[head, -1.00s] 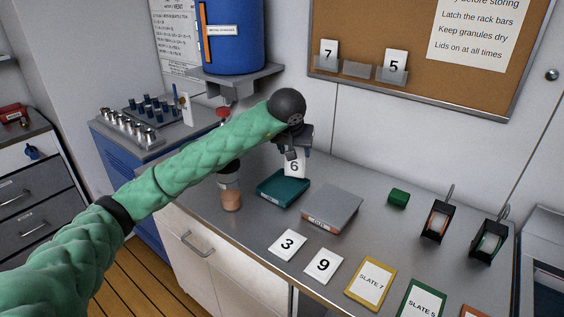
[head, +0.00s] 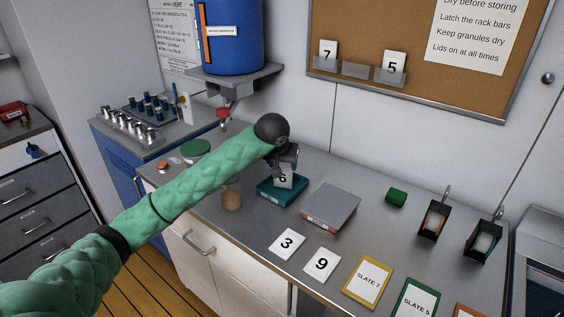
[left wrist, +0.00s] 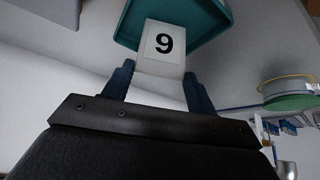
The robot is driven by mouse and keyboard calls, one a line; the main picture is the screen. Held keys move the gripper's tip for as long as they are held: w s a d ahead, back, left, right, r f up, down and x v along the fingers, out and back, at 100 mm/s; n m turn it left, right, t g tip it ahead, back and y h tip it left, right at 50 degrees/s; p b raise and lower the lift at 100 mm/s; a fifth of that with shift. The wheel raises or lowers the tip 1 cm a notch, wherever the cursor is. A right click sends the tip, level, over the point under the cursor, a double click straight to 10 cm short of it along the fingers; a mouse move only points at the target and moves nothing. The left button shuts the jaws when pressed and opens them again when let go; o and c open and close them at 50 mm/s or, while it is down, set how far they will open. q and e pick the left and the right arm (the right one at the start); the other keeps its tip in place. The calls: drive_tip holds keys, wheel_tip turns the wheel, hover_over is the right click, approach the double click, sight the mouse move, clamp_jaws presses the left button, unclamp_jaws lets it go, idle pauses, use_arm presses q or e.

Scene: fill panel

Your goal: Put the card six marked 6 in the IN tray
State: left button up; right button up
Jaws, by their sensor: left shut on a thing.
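The white card six (head: 283,181), marked 6, is held upright in my left gripper (head: 284,166), low over the teal tray (head: 267,194). The left wrist view shows the card (left wrist: 161,46) upside down, so its digit looks like a 9, between the two fingers of the gripper (left wrist: 160,80). The teal tray (left wrist: 208,22) lies just beyond it there. The gripper is shut on the card. I cannot tell whether the card's lower edge touches the tray floor. No IN label is readable on the teal tray. My right gripper is not in view.
A grey tray or box (head: 331,206) with an orange-red label sits right of the teal tray. Cards 3 (head: 287,244) and 9 (head: 322,264) lie in front. A green block (head: 396,198) lies farther right.

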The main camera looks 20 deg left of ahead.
use_arm(q)
drive_tip(key=shift+f, duration=0.1)
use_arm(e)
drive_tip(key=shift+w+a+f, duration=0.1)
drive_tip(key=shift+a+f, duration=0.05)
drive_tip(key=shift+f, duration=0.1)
use_arm(q)
drive_tip(key=o, duration=1.2)
drive_tip(key=shift+o, duration=0.2)
drive_tip(key=b+v, duration=0.2)
drive_tip(key=v, duration=1)
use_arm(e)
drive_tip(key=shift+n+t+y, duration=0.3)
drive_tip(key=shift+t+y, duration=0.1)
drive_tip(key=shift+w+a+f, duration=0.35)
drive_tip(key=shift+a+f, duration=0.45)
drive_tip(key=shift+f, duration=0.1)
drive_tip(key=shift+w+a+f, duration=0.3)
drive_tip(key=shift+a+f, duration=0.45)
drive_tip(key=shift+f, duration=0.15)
use_arm(q)
drive_tip(key=shift+a, duration=0.1)
